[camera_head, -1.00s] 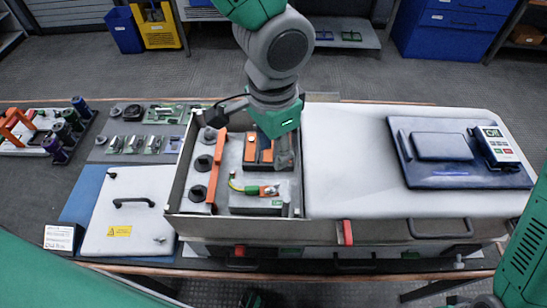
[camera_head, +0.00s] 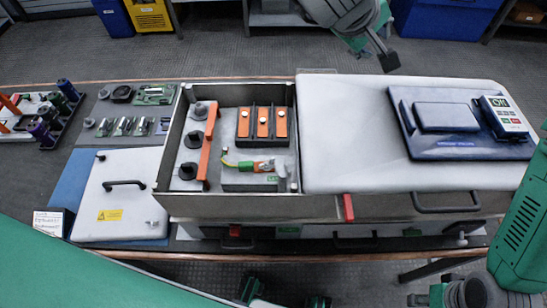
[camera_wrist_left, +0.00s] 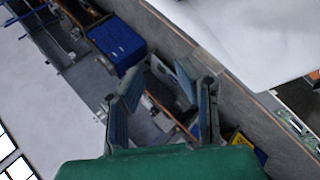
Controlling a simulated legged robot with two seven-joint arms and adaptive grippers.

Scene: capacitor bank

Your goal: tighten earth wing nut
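The earth point is inside the open grey box (camera_head: 166,180). A yellow-green cable (camera_head: 236,165) ends in an orange and green lug (camera_head: 264,166) on a grey block. A small grey post (camera_head: 281,172) stands at the lug's right end. I cannot make out the wing nut's shape or how tight it is.
Several orange-topped units (camera_head: 263,122) and an orange bar (camera_head: 211,145) fill the box. A white cover (camera_head: 340,140) right of it carries a blue tray (camera_head: 420,148) with a meter (camera_head: 503,114). A white lid (camera_head: 130,205) lies left. Floor beyond is mostly clear.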

